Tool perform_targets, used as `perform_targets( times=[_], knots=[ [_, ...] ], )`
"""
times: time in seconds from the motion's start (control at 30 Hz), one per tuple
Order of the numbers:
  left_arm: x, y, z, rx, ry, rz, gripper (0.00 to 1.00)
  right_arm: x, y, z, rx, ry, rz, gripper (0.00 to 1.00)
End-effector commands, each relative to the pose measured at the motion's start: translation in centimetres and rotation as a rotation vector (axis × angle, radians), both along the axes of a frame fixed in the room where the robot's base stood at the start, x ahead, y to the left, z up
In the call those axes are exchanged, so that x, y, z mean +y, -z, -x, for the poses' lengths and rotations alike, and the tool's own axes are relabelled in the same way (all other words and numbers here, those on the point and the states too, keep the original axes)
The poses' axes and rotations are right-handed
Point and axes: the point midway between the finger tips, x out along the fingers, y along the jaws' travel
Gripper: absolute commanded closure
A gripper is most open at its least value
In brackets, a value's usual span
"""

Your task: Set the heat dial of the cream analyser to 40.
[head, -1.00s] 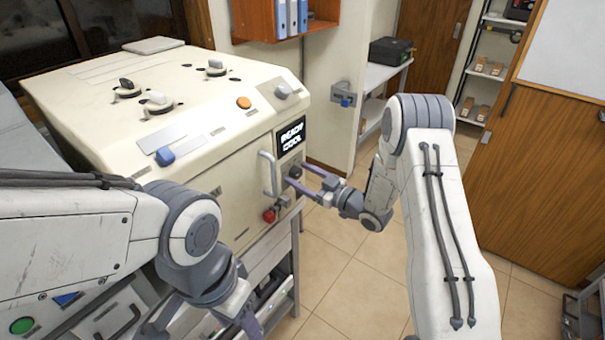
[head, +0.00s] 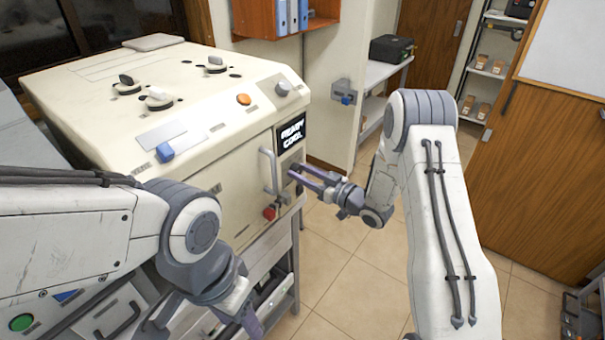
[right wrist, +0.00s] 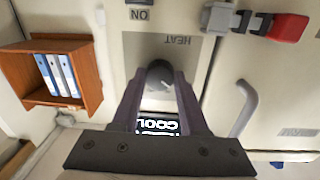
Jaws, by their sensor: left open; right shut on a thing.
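The cream analyser (head: 225,155) stands at the left of the head view. Its lit display (head: 291,133) reads READY COOL, and it shows upside down in the right wrist view (right wrist: 158,124). The dark round heat dial (right wrist: 159,74) sits on a grey plate marked HEAT. My right gripper (head: 294,171) is shut on the dial, its purple fingers on either side of it (right wrist: 160,83). A pale mark shows on the dial; I cannot read a setting. In the head view the fingers largely hide the dial. My left gripper (head: 240,318) is open at the bottom, partly cut off.
A vertical handle (head: 267,170) and a red knob (head: 269,213) are on the analyser front, close to my right gripper. Knobs and an orange button (head: 243,99) are on its top. Tiled floor (head: 345,285) lies open to the right.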

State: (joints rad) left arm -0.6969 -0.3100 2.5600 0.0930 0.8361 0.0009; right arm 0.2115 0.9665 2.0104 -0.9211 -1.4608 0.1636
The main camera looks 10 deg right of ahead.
Motion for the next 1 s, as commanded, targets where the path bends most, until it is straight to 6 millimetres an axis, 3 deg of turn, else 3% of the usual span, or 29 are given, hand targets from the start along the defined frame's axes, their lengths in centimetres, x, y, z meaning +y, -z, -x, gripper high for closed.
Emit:
perform_targets(
  times=[0.5,1.0],
  knots=[
    [0.00,-0.15,0.00,0.000,0.000,0.000,0.45,-0.20,-0.12,-0.08,0.277,0.003,-0.298,1.00],
    [0.00,-0.36,0.00,0.000,0.000,0.000,0.45,-0.25,-0.07,-0.11,0.382,0.005,-0.413,1.00]
  ],
)
